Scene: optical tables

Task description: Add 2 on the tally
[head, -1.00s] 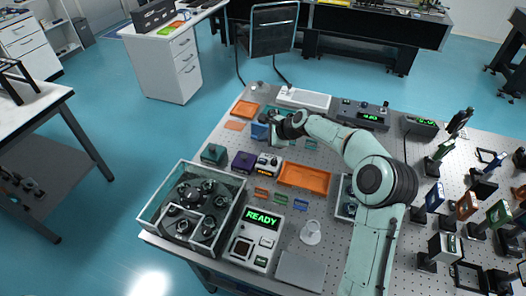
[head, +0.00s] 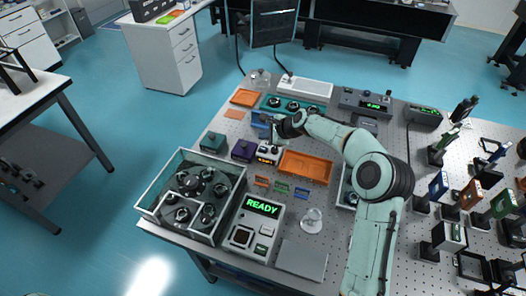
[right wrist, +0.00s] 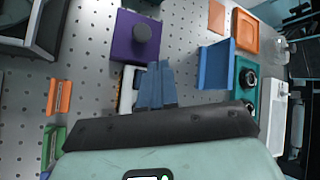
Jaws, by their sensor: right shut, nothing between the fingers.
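The tally counter (head: 268,155) is a small white box with an orange-lit display, standing on the perforated table between a purple block and the orange tray. Its digits are too small to read. My right gripper (head: 273,139) is just behind and above it in the head view, fingers together and empty. In the right wrist view the blue-grey fingers (right wrist: 157,75) are closed side by side, and the white counter (right wrist: 127,88) shows partly behind them. I cannot tell whether the fingertips touch it. My left gripper is not in view.
A purple block with a knob (head: 243,150) is left of the counter, an orange tray (head: 305,167) right. A blue bracket (right wrist: 215,66) and teal unit (head: 291,104) are behind. A READY device (head: 262,207) and glass-walled box (head: 160,187) stand in front.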

